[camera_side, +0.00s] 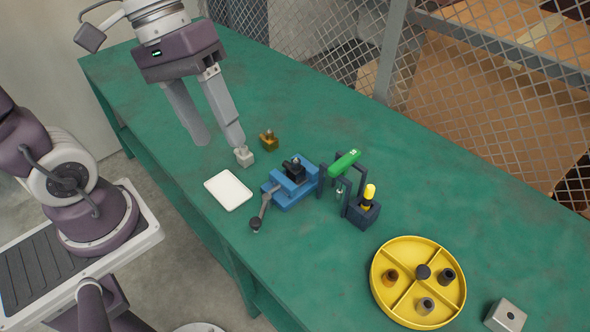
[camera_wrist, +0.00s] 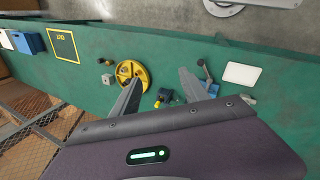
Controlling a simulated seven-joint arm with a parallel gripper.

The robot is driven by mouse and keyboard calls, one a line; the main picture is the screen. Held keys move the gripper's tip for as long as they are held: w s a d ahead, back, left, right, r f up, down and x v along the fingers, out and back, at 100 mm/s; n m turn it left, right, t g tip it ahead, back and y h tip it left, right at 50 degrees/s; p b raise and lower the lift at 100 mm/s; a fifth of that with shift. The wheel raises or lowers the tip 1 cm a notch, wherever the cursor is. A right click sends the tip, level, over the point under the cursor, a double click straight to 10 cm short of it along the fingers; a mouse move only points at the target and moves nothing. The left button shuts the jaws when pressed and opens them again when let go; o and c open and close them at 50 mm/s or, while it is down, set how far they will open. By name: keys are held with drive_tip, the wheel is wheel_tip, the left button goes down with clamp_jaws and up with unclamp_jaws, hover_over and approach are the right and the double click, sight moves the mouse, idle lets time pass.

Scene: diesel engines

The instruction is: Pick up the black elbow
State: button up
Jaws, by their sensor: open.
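A small black fitting (camera_side: 295,167), which looks like the black elbow, sits in the jaws of a blue vise (camera_side: 283,194) near the middle of the bench. A yellow divided tray (camera_side: 374,283) holds several small fittings, some dark; their exact shapes are too small to tell. My gripper (camera_side: 219,138) is open and empty, pointing down over the bench, up and to the left of the vise in the side view. In the wrist view my gripper (camera_wrist: 160,78) has its fingers wide apart, with the tray (camera_wrist: 147,77) beyond the left finger and the vise partly hidden by the right.
A grey fitting (camera_side: 244,157) and a brass fitting (camera_side: 268,141) stand near my fingertips. A white pad (camera_side: 228,190) lies left of the vise. A green-handled tool (camera_side: 344,163) and a yellow-handled tool (camera_side: 369,192) stand right of it. A metal block (camera_side: 506,315) sits beyond the tray.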

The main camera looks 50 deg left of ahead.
drive_tip(key=w+d+f+n+g+h, duration=0.1)
drive_tip(key=w+f+n+h, duration=0.2)
drive_tip(key=w+n+h, duration=0.35)
drive_tip(key=n+t+y, duration=0.1)
drive_tip(key=n+t, duration=0.9)
drive_tip(key=n, duration=0.7)
approach(295, 161)
drive_tip(key=w+d+f, duration=0.2)
drive_tip(key=w, duration=0.1)
drive_tip(key=shift+f, duration=0.15)
drive_tip(key=x, duration=0.6)
drive_tip(key=shift+w+d+f, duration=0.15)
drive_tip(key=shift+d+f, duration=0.05)
drive_tip(key=shift+f, duration=0.05)
clamp_jaws()
